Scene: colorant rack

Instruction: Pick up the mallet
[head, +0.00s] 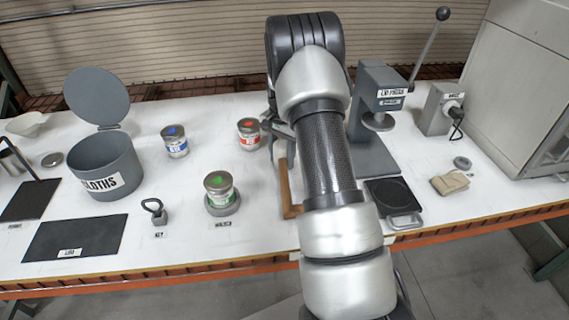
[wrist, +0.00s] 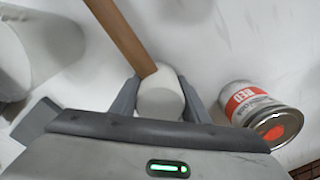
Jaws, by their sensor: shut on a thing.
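The mallet has a brown wooden handle and a whitish head. In the wrist view the mallet's head (wrist: 160,98) sits between the two fingers of my gripper (wrist: 159,92), and the handle runs up and to the left. My gripper is shut on the head. In the head view the mallet's handle (head: 285,187) shows just left of my arm. My arm hides most of the gripper and the mallet's head there. I cannot tell whether the mallet is clear of the table.
A red-labelled can (wrist: 258,110) is close to the right of my gripper in the wrist view; it also shows in the head view (head: 249,135). A green-labelled can (head: 219,190) stands left of the handle. A grey lever press (head: 378,100) stands right of my arm.

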